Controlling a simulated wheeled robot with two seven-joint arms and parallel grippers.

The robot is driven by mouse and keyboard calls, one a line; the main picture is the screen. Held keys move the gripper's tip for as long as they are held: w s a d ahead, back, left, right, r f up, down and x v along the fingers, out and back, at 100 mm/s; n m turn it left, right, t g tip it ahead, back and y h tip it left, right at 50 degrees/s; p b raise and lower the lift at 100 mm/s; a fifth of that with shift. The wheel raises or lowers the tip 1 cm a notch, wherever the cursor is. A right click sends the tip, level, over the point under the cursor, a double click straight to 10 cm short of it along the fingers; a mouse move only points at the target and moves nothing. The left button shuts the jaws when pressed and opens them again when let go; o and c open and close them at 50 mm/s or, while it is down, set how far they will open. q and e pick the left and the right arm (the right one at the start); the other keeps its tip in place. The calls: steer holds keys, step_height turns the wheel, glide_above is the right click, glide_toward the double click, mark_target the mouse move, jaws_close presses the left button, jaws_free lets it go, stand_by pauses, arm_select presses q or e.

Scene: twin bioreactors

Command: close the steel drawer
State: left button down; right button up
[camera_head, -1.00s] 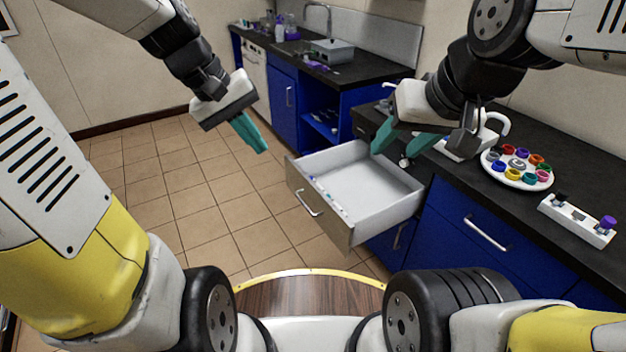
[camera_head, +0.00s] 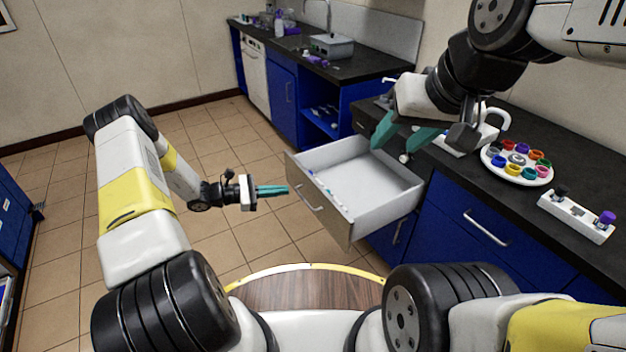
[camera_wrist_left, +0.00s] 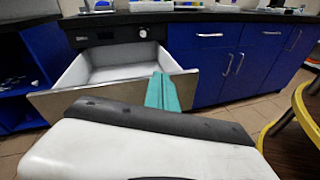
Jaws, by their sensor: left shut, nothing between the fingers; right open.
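My right gripper (camera_head: 398,141) is open and empty above the drawer's back right part.
The dark counter (camera_head: 560,165) at right holds a round white tray (camera_head: 516,180) of coloured cups and a white rack (camera_head: 577,220). A closed blue drawer (camera_head: 480,230) is beside the steel one. The tiled floor (camera_head: 235,150) left of the drawer is clear.

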mark_target(321, 194)
arm_select(q)
step_height(321, 194, down, 10)
steer(key=a+n+t, duration=0.1)
steer(key=n+t, duration=0.4)
steer(key=n, duration=0.1)
steer(key=x, duration=1.3)
steer(key=shift+w+d+f, duration=0.15)
steer(key=shift+d, duration=0.25)
steer(key=shift+w+d, duration=0.1)
steer(key=shift+d, duration=0.05)
